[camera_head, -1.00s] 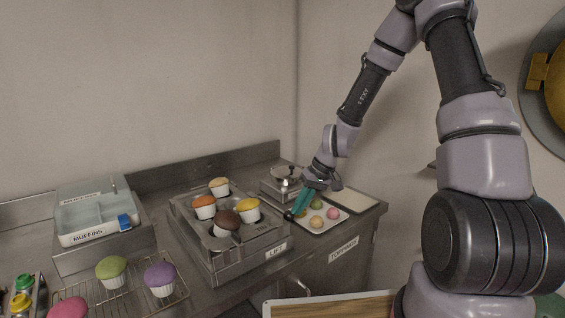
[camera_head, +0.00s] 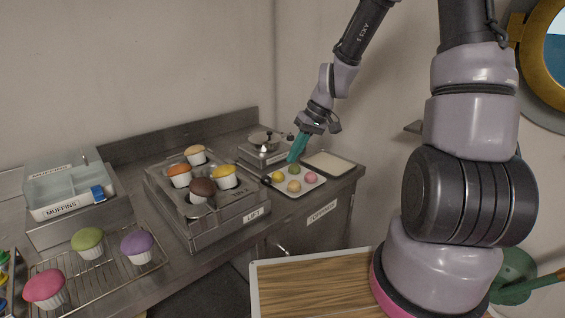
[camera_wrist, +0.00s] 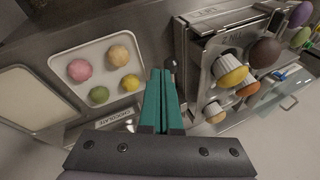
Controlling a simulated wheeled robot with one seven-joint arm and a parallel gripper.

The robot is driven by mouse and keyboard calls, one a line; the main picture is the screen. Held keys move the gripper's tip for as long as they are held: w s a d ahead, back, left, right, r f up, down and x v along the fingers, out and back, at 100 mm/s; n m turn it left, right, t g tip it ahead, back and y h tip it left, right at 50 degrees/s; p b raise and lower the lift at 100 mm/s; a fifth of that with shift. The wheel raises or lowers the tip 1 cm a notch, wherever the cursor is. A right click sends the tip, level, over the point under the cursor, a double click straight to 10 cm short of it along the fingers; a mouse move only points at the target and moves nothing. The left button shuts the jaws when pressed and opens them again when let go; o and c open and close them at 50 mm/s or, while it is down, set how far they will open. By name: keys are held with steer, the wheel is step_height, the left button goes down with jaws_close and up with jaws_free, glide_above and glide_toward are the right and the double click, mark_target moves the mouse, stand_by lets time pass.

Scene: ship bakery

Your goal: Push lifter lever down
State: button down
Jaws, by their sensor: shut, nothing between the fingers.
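The lifter (camera_head: 228,222) is a steel box labelled LIFT, with several muffins standing in its top. A black lever knob (camera_head: 267,180) sticks out at its right side, next to the tray of coloured balls. My gripper (camera_head: 292,160) has teal fingers, pressed together and empty. It hangs over the tray area, higher in the picture and right of the knob. In the wrist view the fingertips (camera_wrist: 162,72) point close to the dark knob (camera_wrist: 170,63), between tray and lifter. I cannot tell the height gap. Most of the lever's arm is hidden.
The tray (camera_head: 312,187) holds several coloured balls beside the lifter. A pale tray (camera_head: 330,162) and a pan on a small steel unit (camera_head: 262,150) are behind it. A muffin box (camera_head: 62,206) and wire rack (camera_head: 120,262) are at left.

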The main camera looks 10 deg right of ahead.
steer(key=s+d+r, duration=0.2)
steer(key=d, duration=0.1)
steer(key=shift+d+r, duration=0.3)
steer(key=shift+r, duration=0.1)
steer(key=shift+r, duration=0.1)
steer(key=s+d+r+m+t+h, duration=0.1)
steer(key=s+d+r+m+t, duration=0.2)
steer(key=s+r, duration=0.4)
steer(key=s+d+r+m+t+h, duration=0.2)
steer(key=s+r, duration=0.6)
steer(key=r, duration=0.8)
steer(key=d+m+t, duration=0.1)
steer(key=d+m, duration=0.1)
steer(key=shift+r+m, duration=0.3)
